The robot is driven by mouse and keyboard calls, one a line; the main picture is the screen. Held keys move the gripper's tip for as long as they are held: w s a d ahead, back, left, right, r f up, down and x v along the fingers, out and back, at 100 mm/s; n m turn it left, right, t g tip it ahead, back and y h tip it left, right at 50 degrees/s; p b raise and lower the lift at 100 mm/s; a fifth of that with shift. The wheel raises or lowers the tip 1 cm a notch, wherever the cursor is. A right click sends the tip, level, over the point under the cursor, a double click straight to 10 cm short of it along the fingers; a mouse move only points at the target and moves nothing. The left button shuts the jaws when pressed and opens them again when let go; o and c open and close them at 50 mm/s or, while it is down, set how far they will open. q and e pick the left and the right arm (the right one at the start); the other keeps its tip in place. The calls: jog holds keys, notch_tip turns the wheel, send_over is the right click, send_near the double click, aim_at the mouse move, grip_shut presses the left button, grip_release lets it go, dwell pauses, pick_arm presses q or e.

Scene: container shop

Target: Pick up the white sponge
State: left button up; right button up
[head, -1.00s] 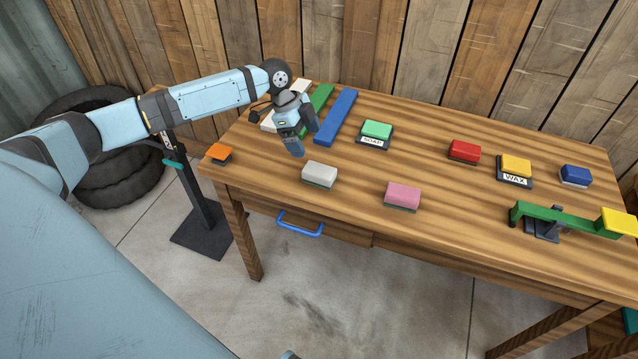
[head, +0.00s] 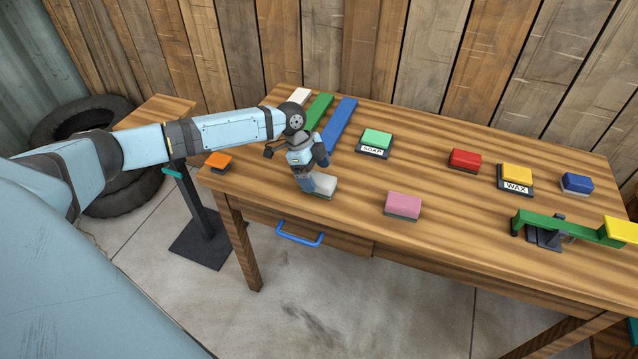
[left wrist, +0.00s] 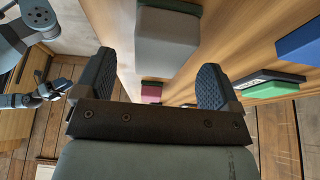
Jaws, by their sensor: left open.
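The white sponge (head: 324,186), with a green underside, lies on the wooden table near its front left edge. My left gripper (head: 308,185) is low over its left end and hides part of it. In the left wrist view the sponge's pale body (left wrist: 167,48) shows ahead, between the two dark fingers of my left gripper (left wrist: 155,82). The fingers are spread and empty, with gaps beside the sponge. I cannot tell whether a finger touches it.
A pink sponge (head: 403,204) lies to the right. Behind are a green sponge on a SOAP base (head: 374,152) and blue (head: 336,125) and green (head: 318,110) strips. An orange block (head: 218,160) is at the left corner. A blue drawer handle (head: 299,236) juts out below.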

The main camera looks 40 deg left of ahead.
aim_at(319, 179)
pick_arm(q)
jog(key=x, duration=0.3)
jog(key=shift+r, duration=0.1)
jog(key=c, duration=1)
jog(key=shift+r, duration=0.1)
notch_tip(319, 179, up, 20)
jog(key=shift+f+p, duration=0.1)
jog(key=shift+p, duration=0.25)
